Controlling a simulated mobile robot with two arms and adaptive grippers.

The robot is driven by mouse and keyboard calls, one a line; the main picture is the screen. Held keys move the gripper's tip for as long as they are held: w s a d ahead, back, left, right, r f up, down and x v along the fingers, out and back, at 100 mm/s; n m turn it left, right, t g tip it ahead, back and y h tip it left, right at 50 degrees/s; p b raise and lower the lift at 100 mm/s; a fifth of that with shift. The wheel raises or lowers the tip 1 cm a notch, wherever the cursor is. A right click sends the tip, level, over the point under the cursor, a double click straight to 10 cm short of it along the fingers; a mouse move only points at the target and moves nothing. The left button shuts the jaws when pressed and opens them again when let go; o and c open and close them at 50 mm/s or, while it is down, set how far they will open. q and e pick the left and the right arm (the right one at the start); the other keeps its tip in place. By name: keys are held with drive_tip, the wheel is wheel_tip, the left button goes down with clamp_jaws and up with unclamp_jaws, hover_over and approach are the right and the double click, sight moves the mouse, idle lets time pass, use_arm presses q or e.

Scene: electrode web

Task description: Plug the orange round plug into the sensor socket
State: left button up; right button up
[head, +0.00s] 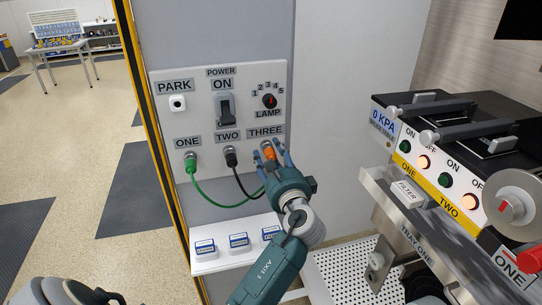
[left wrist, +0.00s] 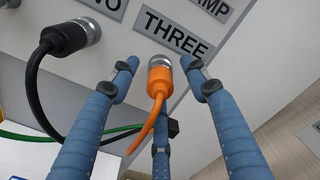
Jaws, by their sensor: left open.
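The orange plug (head: 268,151) sits at the metal socket (left wrist: 160,62) below the THREE label, and its orange cable (left wrist: 145,133) hangs down from it. My left gripper (head: 276,155) is open, its blue fingers spread around the orange plug. In the left wrist view the fingertips (left wrist: 161,77) stand to either side of the plug with gaps, and a further finger shows below it. A black plug (head: 230,156) is in socket TWO and a green plug (head: 190,164) in socket ONE. I see no socket labelled sensor. My right gripper is not in view.
The panel (head: 196,118) also carries a PARK socket (head: 177,103), a POWER switch (head: 225,109) and a LAMP knob (head: 269,101). A shelf with small labelled blocks (head: 205,248) juts out below. A console (head: 440,170) with lit buttons stands at the right.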

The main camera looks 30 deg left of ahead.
use_arm(q)
drive_tip(key=v, duration=1.2)
idle(0.5)
